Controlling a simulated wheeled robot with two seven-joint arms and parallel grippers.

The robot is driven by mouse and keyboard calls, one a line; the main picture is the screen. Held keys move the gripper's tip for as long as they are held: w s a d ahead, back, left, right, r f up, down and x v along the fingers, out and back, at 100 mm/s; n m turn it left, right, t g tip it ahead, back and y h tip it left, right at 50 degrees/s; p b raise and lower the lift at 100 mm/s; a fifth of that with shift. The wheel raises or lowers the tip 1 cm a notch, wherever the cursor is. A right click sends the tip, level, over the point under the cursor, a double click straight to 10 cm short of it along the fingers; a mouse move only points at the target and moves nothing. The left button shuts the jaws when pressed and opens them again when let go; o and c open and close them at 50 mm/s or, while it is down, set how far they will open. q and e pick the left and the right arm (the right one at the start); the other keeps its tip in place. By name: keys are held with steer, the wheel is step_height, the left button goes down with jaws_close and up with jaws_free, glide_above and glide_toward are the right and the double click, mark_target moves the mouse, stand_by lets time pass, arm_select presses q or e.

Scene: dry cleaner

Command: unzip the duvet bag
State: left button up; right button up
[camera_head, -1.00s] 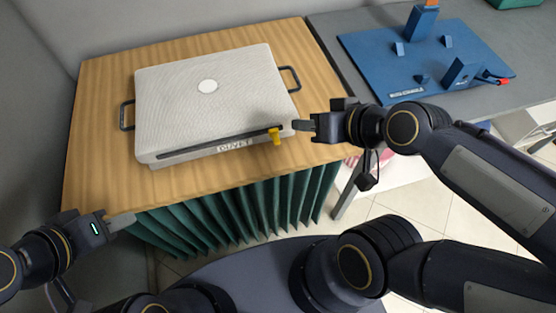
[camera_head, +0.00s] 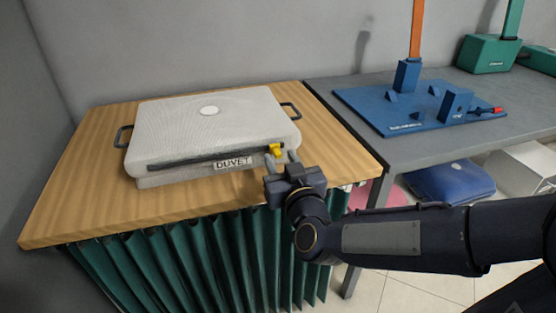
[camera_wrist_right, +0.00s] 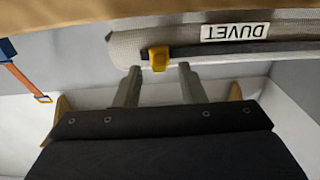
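The duvet bag (camera_head: 205,128) is a pale, textured, flat case with a dark handle at each side, lying on the wooden table. A dark zip (camera_head: 190,161) runs along its front above a DUVET label. The yellow zip pull (camera_head: 274,149) is at the zip's right end; it also shows in the right wrist view (camera_wrist_right: 159,58). My right gripper (camera_head: 283,168) is just in front of the pull, pointing at the bag. In the right wrist view its fingers (camera_wrist_right: 157,82) stand apart, with the pull just beyond and between their tips. My left gripper is out of view.
The wooden table (camera_head: 75,180) has bare top around the bag and a green pleated curtain (camera_head: 200,260) below. A grey table (camera_head: 420,150) at right bears a blue fixture board (camera_head: 400,115). A blue cushion-like bag (camera_head: 450,182) lies beneath it.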

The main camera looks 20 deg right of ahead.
mark_target(279, 156)
steer(key=shift+w, duration=1.75)
steer(key=shift+c, duration=0.2)
jaws_close()
steer(key=shift+a, duration=0.1)
